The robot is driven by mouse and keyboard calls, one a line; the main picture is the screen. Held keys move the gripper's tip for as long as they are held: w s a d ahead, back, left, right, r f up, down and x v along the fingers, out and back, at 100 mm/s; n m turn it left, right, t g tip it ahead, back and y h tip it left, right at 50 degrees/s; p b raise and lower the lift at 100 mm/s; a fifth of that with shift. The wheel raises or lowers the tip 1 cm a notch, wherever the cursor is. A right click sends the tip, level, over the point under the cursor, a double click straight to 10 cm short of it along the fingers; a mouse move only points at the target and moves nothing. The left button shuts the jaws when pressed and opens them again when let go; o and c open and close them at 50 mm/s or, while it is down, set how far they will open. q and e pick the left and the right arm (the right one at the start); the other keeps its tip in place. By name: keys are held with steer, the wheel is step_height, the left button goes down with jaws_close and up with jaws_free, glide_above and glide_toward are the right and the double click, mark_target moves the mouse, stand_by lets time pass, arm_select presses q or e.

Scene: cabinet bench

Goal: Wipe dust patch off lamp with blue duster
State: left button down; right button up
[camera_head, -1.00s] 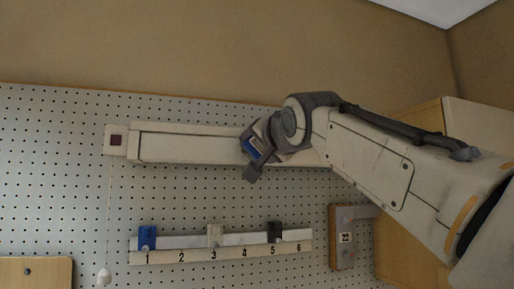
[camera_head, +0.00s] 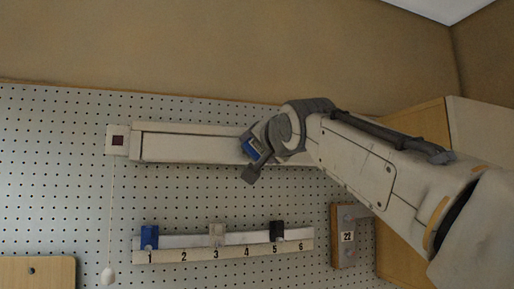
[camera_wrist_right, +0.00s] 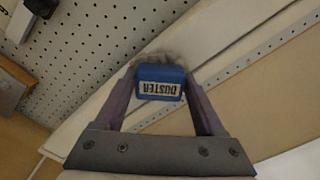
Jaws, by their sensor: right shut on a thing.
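The lamp (camera_head: 190,146) is a long pale bar mounted level on the pegboard, with a dark red square on its left end block. My right gripper (camera_wrist_right: 162,90) is shut on the blue duster (camera_wrist_right: 161,74), whose label reads DUSTER. In the right wrist view the duster's grey fluffy head lies against or just over the pale lamp surface; I cannot tell if it touches. In the head view my right gripper (camera_head: 257,160) is at the lamp's right part, with a bit of blue showing. I cannot make out the dust patch. My left gripper is not in view.
Below the lamp is a numbered rail (camera_head: 225,248) with blue, pale and black clips. A box marked 22 (camera_head: 348,237) hangs right of it. A pull cord (camera_head: 108,276) hangs at left. A wooden cabinet (camera_head: 410,130) stands behind my right arm.

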steer(key=d, duration=0.2)
steer(key=w+d, duration=0.1)
steer(key=d, duration=0.1)
steer(key=shift+w+p, duration=0.1)
steer(key=shift+p, duration=0.25)
steer(key=shift+a, duration=0.15)
steer(key=shift+s+a, duration=0.2)
steer(key=shift+a, duration=0.75)
steer(key=shift+s+a, duration=0.2)
steer(key=shift+a, duration=0.75)
steer(key=shift+s+f, duration=0.1)
steer(key=shift+s+d+f+b, duration=0.1)
steer(key=shift+s+d+b, duration=0.05)
steer(key=shift+s+b, duration=0.5)
steer(key=b+v, duration=0.1)
steer(key=v, duration=0.2)
steer(key=shift+s+d, duration=0.15)
steer(key=shift+s, duration=0.05)
steer(key=shift+s+d+r+b, duration=0.2)
steer(key=shift+s+b, duration=0.1)
steer(key=shift+s, duration=0.15)
